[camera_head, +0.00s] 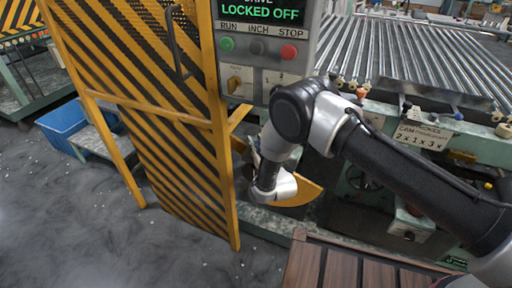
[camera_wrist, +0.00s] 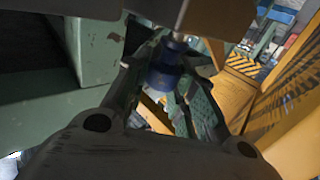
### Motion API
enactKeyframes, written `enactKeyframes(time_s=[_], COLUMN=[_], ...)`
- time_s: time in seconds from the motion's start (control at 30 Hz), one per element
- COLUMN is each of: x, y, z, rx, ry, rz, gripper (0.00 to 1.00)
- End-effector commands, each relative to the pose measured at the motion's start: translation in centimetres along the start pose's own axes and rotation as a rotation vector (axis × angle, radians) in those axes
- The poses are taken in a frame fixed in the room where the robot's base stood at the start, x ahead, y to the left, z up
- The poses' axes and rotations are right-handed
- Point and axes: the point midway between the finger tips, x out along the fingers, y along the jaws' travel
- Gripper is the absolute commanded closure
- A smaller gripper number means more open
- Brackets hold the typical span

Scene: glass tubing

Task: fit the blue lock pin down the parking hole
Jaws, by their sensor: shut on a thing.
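My gripper (camera_wrist: 170,58) shows in the wrist view with its two dark green fingers on either side of a blue lock pin (camera_wrist: 163,74). It is shut on the pin. A grey metal part stands just beyond the pin's blue body; whether it is the pin's shank or part of the machine I cannot tell. In the head view my arm reaches to the machine front beside the striped guard, and the fingers and pin are mostly hidden behind my wrist. I cannot make out the parking hole in either view.
A yellow-and-black striped guard (camera_head: 178,150) stands close left of my wrist. A curved yellow plate (camera_head: 305,192) lies just behind it. The control panel (camera_head: 262,55) reads "LOCKED OFF" above. In the wrist view a green machine frame (camera_wrist: 95,50) is close on the left.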

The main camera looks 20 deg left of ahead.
Motion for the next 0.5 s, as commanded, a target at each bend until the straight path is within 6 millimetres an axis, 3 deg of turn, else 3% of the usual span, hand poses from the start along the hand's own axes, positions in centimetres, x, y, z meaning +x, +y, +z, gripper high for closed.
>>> enactKeyframes(time_s=[0.5], x=[0.0], y=[0.0], z=[-7.6], rx=[0.0], ry=[0.001], rz=[0.0], gripper=[0.98])
